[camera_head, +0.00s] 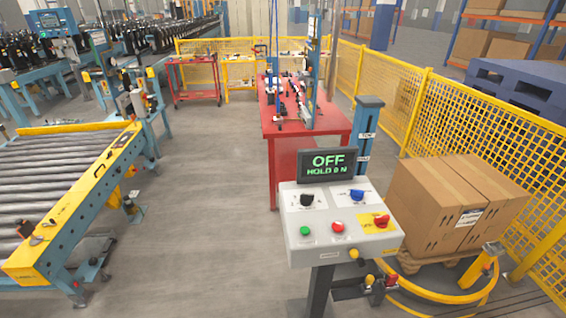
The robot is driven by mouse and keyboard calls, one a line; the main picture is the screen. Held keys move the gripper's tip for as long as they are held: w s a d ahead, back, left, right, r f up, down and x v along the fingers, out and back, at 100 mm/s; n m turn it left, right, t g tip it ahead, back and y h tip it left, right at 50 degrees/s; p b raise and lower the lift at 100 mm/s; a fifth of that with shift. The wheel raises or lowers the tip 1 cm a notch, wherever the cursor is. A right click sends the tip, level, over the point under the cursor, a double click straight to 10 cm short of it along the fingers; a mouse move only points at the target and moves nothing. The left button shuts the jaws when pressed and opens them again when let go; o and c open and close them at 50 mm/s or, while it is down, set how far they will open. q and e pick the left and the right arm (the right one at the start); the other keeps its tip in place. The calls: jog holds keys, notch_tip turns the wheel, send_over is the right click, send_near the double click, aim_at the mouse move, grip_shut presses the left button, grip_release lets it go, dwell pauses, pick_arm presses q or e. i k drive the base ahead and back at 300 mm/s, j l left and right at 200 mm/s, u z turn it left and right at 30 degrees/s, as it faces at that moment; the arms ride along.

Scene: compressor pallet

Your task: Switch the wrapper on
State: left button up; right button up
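The wrapper's control panel (343,233) is a light grey sloped box on a dark post, right of centre. Its black display (327,165) reads "OFF" and a second line in green that looks like "HOLD 0 N". On the panel are a black knob (307,200), a blue knob (357,195), a green button (305,231), a red button (338,227) and a red switch on a yellow plate (381,220). Neither of my grippers is in view, and nothing touches the panel.
Cardboard boxes (425,213) stand on a pallet right of the panel, beside a yellow curved rail (432,293). A yellow mesh fence (480,130) runs behind. A red table (330,125) stands behind the panel. A roller conveyor (55,165) is at left; grey floor between is clear.

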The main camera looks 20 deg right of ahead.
aim_at(381, 222)
jog(key=z, duration=1.1)
